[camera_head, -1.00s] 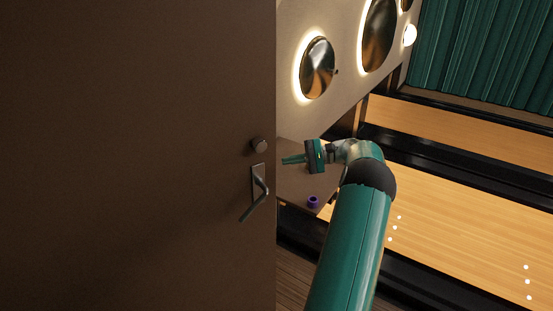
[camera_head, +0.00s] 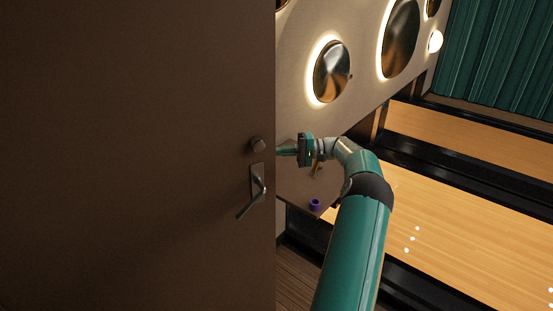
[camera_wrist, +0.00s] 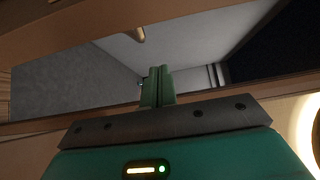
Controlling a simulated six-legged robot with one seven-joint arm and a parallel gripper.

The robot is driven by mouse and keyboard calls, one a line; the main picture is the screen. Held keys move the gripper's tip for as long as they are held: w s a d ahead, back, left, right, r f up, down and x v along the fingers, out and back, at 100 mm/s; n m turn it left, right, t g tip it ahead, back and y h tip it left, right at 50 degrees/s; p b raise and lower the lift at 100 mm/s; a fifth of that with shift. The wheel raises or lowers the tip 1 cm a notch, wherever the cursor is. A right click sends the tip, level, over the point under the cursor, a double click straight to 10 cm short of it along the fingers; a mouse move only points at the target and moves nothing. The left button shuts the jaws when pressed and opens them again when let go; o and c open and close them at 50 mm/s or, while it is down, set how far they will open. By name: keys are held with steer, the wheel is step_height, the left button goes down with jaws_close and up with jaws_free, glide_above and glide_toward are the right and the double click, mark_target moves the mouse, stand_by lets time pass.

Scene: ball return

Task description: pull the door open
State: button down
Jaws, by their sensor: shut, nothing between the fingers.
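The dark brown door (camera_head: 130,150) fills the left of the head view, with its free edge upright near the middle. A metal lever handle (camera_head: 256,188), angled down to the left, sits near that edge. A round knob (camera_head: 257,145) is above it. My gripper (camera_head: 281,150) is shut and empty, pointing left at the door's free edge at about knob height. Its tips meet the edge in the picture; I cannot tell whether they touch it or reach behind it. The wrist view shows the closed green fingers (camera_wrist: 157,84) with nothing between them.
Past the door edge, a small purple item (camera_head: 315,204) lies on a brown ledge (camera_head: 298,190) below my gripper. A pale wall with round lit mirrors (camera_head: 331,72) stands behind. Wooden lanes (camera_head: 450,220) with dark gutters lie at the right.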

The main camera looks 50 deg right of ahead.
steer(key=a, duration=0.2)
steer(key=s+a, duration=0.1)
steer(key=a, duration=0.1)
steer(key=shift+a, duration=0.15)
steer(key=shift+s, duration=0.15)
stand_by(0.4)
